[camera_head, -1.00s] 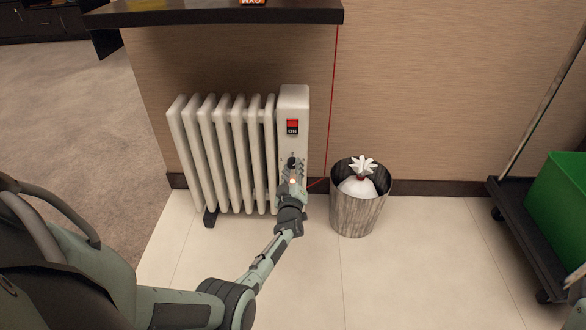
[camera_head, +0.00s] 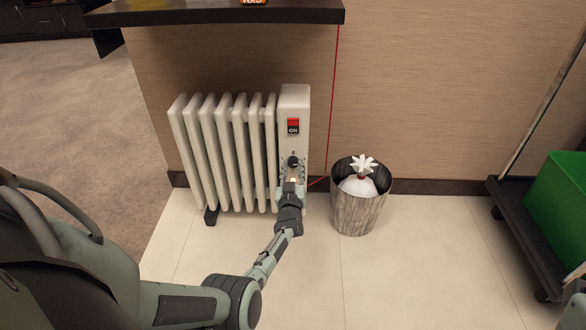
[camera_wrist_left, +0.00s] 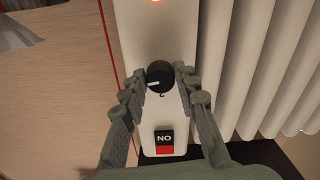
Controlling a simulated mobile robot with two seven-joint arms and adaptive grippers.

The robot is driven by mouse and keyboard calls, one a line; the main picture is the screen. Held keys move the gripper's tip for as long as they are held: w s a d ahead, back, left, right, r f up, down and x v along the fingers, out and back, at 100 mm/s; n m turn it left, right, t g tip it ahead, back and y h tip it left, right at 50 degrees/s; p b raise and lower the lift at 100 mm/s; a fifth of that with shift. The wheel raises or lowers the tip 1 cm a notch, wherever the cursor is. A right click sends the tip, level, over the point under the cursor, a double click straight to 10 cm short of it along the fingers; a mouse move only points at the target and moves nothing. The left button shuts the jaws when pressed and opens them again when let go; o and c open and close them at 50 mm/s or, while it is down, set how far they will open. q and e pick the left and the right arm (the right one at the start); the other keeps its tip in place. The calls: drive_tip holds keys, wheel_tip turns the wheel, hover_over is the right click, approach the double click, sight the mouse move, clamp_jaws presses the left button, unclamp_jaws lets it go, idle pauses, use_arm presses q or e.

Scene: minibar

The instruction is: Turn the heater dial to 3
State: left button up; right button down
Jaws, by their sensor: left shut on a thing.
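The white heater (camera_head: 236,150) stands against the wall with its control panel (camera_head: 295,100) on the right side. The black heater dial (camera_head: 293,161) is on the lower panel; it also shows in the left wrist view (camera_wrist_left: 159,73). The dial's white pointer line points left in that upside-down wrist view. A small dark numeral sits beside the dial, too small to read surely. My left gripper (camera_head: 292,174) is shut on the dial, with one finger on each side of it (camera_wrist_left: 160,80). The fingers hide most of the scale markings. My right gripper is out of view.
A red ON switch (camera_head: 293,126) sits above the dial. A waste bin (camera_head: 352,214) with a white bag (camera_head: 358,186) stands right of the heater. A dark shelf (camera_head: 215,16) overhangs the heater. A cart with a green bin (camera_head: 562,205) is at far right.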

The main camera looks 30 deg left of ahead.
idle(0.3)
use_arm(q)
drive_tip(key=o, duration=1.1)
